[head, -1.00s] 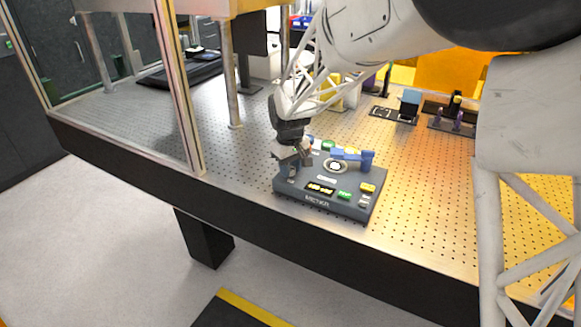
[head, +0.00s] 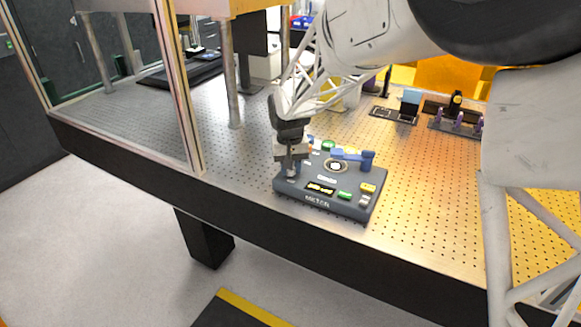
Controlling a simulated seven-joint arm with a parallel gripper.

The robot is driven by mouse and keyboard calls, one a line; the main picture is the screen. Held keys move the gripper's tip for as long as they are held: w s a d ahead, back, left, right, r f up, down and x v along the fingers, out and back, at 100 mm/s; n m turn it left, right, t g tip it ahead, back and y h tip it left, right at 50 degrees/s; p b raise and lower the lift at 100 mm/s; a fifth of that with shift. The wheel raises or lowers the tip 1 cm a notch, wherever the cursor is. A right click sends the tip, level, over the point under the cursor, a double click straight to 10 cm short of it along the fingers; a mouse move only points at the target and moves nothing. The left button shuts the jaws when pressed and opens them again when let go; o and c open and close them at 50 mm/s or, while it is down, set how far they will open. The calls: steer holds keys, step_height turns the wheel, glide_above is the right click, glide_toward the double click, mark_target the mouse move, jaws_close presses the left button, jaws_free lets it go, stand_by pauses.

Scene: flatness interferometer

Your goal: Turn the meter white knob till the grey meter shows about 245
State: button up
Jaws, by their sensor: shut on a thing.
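The grey meter (head: 312,204) lies on the perforated table, with its METER label along the front edge. Its small dark display (head: 320,188) shows yellow characters too small to read. My gripper (head: 291,172) points down at the meter's left side, and its fingers are shut at the knob there. The meter white knob (head: 291,174) is mostly hidden between and behind the fingers, so its angle cannot be seen.
A framed post (head: 182,95) stands left. Small optics mounts (head: 458,118) stand at the back right.

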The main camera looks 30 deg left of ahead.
steer(key=o, duration=0.9)
steer(key=shift+r, duration=3.95)
